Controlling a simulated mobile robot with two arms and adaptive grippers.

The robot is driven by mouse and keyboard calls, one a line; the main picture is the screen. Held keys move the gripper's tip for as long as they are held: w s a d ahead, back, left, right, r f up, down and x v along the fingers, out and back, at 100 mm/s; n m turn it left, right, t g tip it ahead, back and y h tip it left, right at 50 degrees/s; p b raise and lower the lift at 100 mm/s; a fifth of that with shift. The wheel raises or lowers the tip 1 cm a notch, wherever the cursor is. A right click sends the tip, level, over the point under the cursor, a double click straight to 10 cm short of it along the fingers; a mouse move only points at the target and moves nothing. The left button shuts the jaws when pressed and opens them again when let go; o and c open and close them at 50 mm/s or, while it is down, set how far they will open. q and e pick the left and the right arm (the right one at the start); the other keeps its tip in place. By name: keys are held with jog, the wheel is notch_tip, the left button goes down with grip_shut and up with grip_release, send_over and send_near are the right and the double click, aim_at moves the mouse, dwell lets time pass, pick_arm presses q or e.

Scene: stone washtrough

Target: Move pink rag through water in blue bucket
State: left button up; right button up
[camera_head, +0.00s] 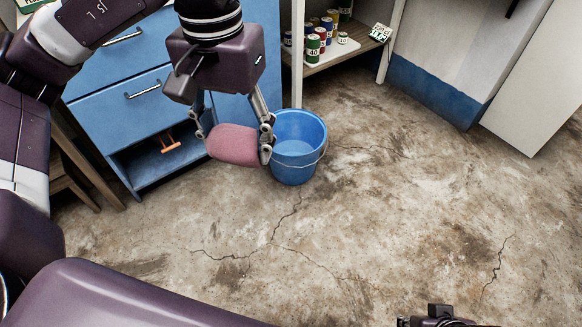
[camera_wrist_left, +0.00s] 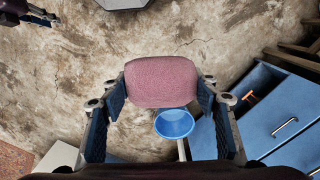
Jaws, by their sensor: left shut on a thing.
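The pink rag (camera_head: 233,145) looks like a rounded, padded block. My left gripper (camera_head: 237,136) is shut on it and holds it in the air. The rag (camera_wrist_left: 161,82) also shows between the two fingers of my left gripper (camera_wrist_left: 161,88) in the left wrist view. The blue bucket (camera_head: 300,170) stands upright on the floor, just right of the rag in the head view, with pale water in it. In the left wrist view the bucket (camera_wrist_left: 174,124) shows below the rag. The rag appears apart from the bucket. Only a small dark part at the head view's bottom edge may be my right gripper.
A blue drawer cabinet (camera_head: 128,70) stands behind at the left, with an orange object (camera_head: 170,142) in its open lower part. A shelf (camera_head: 340,52) with several cans (camera_head: 313,45) stands behind the bucket. The cracked concrete floor (camera_head: 370,220) is clear in front and to the right.

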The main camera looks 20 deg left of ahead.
pick_arm(q)
jog(key=shift+s+d, duration=0.35)
jog(key=shift+s, duration=0.05)
jog(key=w+a, duration=0.4)
jog(key=shift+w+p, duration=0.3)
jog(key=shift+s+d, duration=2)
jog(key=shift+s, duration=0.3)
